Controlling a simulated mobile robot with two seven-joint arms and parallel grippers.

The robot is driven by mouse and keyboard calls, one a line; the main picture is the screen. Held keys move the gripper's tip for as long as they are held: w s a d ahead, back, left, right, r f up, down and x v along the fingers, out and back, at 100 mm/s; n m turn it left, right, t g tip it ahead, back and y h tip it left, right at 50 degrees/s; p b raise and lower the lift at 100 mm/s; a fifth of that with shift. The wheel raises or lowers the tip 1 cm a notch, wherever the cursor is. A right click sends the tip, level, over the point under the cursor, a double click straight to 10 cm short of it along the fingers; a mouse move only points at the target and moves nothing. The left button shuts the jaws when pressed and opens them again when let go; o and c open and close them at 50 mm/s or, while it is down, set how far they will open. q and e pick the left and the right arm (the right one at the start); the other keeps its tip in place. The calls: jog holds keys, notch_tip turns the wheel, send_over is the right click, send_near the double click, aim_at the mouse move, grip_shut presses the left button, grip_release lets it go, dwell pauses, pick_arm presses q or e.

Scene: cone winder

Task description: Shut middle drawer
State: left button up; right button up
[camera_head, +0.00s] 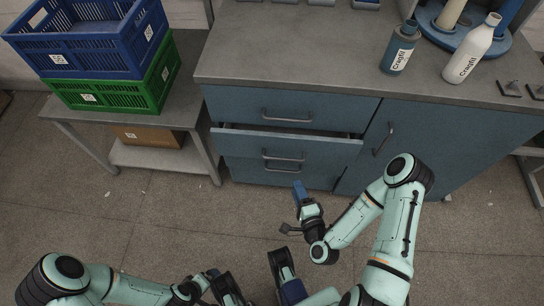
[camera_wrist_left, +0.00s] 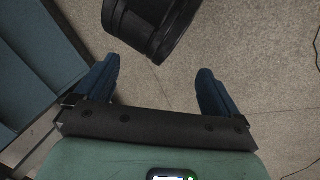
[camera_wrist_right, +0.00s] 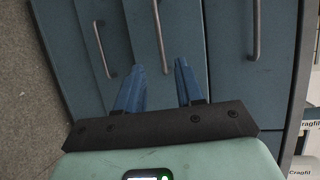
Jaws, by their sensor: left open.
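The middle drawer (camera_head: 240,142) of the blue cabinet stands partly pulled out, with a dark gap along its top edge. Its bar handle (camera_head: 283,155) is on the front, which also shows in the right wrist view (camera_wrist_right: 187,35). My right gripper (camera_head: 299,189) is below and in front of the drawer fronts. In the right wrist view its blue fingers (camera_wrist_right: 156,72) are apart with nothing between them, pointing at the drawers. My left gripper (camera_wrist_left: 155,70) is open and empty over the floor; it is hard to make out in the head view.
The top drawer (camera_head: 240,105) looks shut above the middle one. A bottom drawer (camera_head: 240,172) is below, and a cabinet door (camera_head: 415,140) is to the right. Bottles (camera_head: 399,48) stand on the countertop (camera_head: 290,55). Crates (camera_head: 110,95) sit on a side table at left. Floor in front is clear.

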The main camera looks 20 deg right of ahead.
aim_at(299, 145)
pick_arm(q)
notch_tip(299, 145, down, 5)
jog(key=w+a+b, duration=0.2)
jog(key=b, duration=0.1)
jog(key=shift+w+a+n+t+y+b, duration=0.3)
jog(key=shift+a+t+y+b, duration=0.1)
pick_arm(e)
jog(key=x, duration=1.3)
jog(key=shift+w, duration=0.2)
pick_arm(q)
jog(key=shift+r, duration=0.1)
pick_arm(e)
grip_shut()
